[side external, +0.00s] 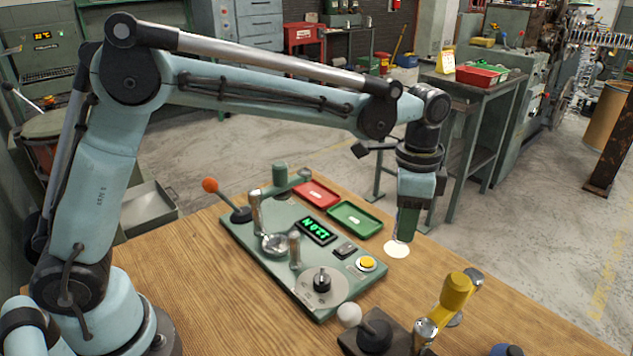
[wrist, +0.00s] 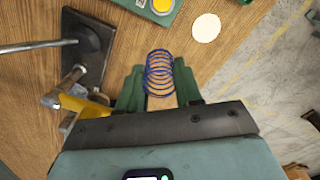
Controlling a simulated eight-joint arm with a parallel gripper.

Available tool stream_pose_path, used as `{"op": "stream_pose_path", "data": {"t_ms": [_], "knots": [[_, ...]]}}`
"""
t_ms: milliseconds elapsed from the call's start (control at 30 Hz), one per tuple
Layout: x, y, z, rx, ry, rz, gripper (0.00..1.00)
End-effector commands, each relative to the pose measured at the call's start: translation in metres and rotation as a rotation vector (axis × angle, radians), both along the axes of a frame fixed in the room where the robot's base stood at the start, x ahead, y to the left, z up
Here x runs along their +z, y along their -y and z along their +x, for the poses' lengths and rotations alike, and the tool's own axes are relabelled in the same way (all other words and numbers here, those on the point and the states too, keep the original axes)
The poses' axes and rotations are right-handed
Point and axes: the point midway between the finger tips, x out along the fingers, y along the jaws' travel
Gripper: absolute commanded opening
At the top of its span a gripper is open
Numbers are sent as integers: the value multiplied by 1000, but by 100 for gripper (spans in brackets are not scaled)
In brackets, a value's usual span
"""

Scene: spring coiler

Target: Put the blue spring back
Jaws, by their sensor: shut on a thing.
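The blue spring (wrist: 160,73) is between the two green fingers of my gripper (wrist: 160,88) in the wrist view, its coils showing past the fingertips. My gripper (side external: 406,228) is shut on it, pointing down over the right part of the wooden table, and the spring is hard to make out in the side view. A white round spot (side external: 397,250) lies on the table just below the gripper. It also shows in the wrist view (wrist: 206,27), ahead and to the right of the spring.
The green coiler panel (side external: 273,272) stands left of my gripper. A yellow-handled tool on a dark base (side external: 378,335) stands in front. The table's far edge is close behind the white spot.

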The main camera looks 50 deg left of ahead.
Motion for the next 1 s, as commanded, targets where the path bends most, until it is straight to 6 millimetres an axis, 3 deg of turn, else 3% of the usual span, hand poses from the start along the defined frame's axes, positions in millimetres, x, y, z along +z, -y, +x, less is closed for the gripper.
{"op": "stream_pose_path", "data": {"t_ms": [100,200,500,1000], "knots": [[-4,19,3,-37,0,0,2],[-11,26,4,-49,0,0,2],[-60,27,4,-50,0,0,2],[-107,26,4,-49,0,0,2]]}}
